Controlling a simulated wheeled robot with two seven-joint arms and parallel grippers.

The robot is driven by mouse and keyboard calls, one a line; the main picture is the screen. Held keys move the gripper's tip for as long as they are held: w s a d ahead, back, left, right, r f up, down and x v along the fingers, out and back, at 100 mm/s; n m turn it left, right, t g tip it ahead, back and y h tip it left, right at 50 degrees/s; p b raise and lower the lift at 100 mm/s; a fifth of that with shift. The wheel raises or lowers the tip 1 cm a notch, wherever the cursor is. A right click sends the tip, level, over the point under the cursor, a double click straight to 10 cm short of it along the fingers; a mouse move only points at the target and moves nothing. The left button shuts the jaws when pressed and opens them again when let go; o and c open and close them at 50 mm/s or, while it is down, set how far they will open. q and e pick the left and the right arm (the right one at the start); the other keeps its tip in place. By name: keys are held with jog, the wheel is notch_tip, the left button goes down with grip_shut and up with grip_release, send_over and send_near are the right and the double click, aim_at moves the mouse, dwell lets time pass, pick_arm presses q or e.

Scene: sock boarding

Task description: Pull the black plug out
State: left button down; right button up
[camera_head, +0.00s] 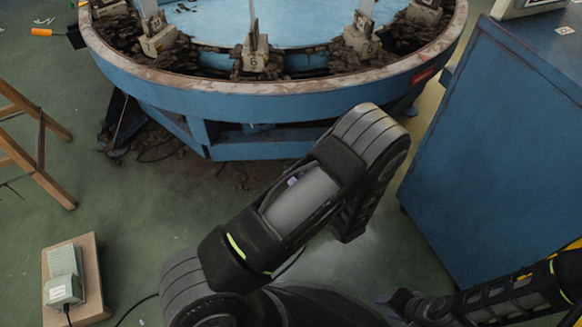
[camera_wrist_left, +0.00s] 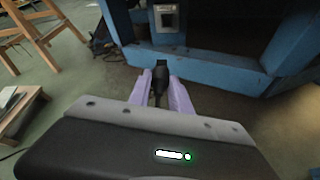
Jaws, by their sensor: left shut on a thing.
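The black plug (camera_wrist_left: 161,72) is between the purple fingertips of my left gripper (camera_wrist_left: 161,88) in the left wrist view. The gripper is shut on it, and a dark cord runs back from it between the fingers. A grey-framed socket (camera_wrist_left: 167,18) is on the blue machine, beyond the plug. A gap shows between the plug and the socket in this view. In the head view my own left arm hides the left gripper and the plug. My right gripper (camera_head: 402,304) is low at the right, dark and small, and its jaws are unclear.
The round blue machine (camera_head: 270,105) with a worn rim stands ahead. A blue cabinet (camera_head: 490,150) is at the right. A wooden stand (camera_head: 30,140) and a grey pedal (camera_head: 64,277) on a board (camera_head: 90,285) are at the left. Green floor lies between.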

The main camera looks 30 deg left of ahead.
pick_arm(q)
jog(key=shift+s+d, duration=0.65)
jog(key=shift+d, duration=0.25)
jog(key=shift+s+d, duration=0.6)
jog(key=shift+d, duration=0.3)
